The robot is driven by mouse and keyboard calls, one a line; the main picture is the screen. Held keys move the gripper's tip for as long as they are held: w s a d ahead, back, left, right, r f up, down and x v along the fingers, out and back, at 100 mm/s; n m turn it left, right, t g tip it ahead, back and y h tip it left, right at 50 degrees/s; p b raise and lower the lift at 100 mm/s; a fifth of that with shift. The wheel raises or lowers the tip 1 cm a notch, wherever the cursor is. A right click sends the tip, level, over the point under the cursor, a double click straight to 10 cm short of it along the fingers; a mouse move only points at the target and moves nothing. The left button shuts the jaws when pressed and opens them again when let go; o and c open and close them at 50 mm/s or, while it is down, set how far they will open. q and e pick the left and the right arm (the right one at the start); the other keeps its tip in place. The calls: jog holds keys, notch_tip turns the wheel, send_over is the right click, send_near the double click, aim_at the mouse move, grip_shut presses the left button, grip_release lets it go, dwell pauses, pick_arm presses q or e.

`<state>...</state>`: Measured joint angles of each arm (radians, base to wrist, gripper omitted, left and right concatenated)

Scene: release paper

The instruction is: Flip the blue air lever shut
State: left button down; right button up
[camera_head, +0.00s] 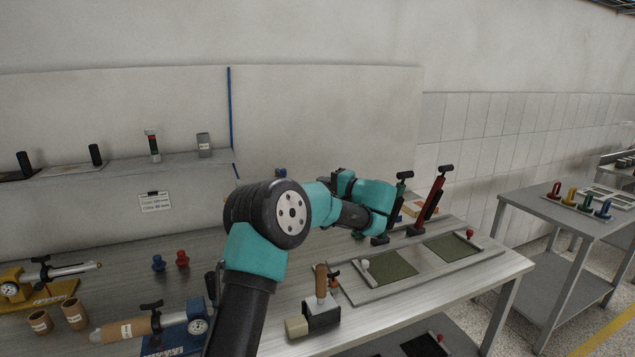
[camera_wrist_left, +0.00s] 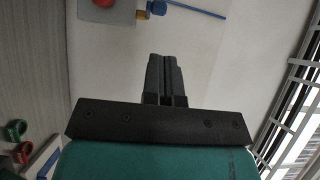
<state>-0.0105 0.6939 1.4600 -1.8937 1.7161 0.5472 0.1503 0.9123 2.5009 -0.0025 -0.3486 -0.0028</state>
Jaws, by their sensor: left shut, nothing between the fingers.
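A small blue lever (camera_wrist_left: 157,7) sits on a brass fitting at the top edge of the left wrist view, beside a grey box with a red part. A blue hose (camera_wrist_left: 198,10) runs right from it. In the head view a small blue part (camera_head: 281,172) shows on the back wall behind my arm; I cannot tell its position. My left gripper (camera_wrist_left: 165,62) is shut and empty, its fingertips apart from the lever and below it in the wrist view. In the head view the left gripper (camera_head: 337,176) is partly hidden by my arm. My right gripper is not in view.
A side table (camera_head: 580,215) holds coloured parts.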

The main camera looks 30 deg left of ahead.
pick_arm(q)
jog(key=a, duration=1.2)
jog(key=shift+w+a, duration=0.2)
jog(key=shift+w, duration=0.15)
jog(key=shift+d, duration=0.1)
